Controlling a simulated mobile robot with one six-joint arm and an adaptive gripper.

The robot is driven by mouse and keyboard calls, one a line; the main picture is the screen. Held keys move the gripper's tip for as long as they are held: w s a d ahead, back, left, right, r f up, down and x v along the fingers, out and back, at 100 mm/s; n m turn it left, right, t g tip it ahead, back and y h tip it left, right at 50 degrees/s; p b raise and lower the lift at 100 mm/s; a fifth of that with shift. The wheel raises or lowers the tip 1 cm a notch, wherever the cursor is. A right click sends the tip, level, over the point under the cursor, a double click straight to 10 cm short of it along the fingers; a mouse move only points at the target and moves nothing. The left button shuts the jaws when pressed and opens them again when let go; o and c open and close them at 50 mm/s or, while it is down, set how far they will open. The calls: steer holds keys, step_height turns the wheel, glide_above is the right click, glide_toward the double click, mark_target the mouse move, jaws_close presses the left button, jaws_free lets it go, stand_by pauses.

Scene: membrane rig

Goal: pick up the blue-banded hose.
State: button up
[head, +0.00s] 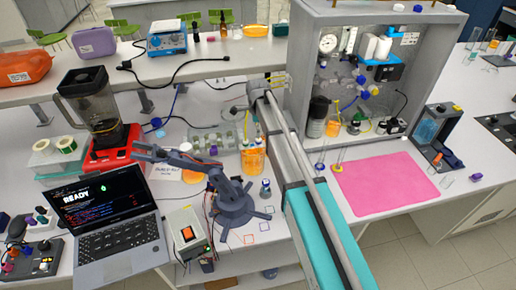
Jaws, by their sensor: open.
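The one with a blue end (320,165) looks like the blue-banded hose. The other has a yellowish end (339,160). Both are small, and I cannot make out their bands clearly. I cannot make out my gripper anywhere in the head view, and nothing is seen touching the hoses.
The grey rig cabinet (301,60) stands behind the hoses. A pink mat (385,185) lies to their right, largely bare. A long grey and teal beam runs up the middle, left of them. A small dark desktop arm (235,203) and a laptop (118,238) stand further left.

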steer(key=shift+f, duration=0.3)
step_height(320, 180, down, 5)
steer(key=b, duration=0.5)
steer(key=shift+d, duration=0.15)
stand_by(0.8)
steer(key=c, duration=1)
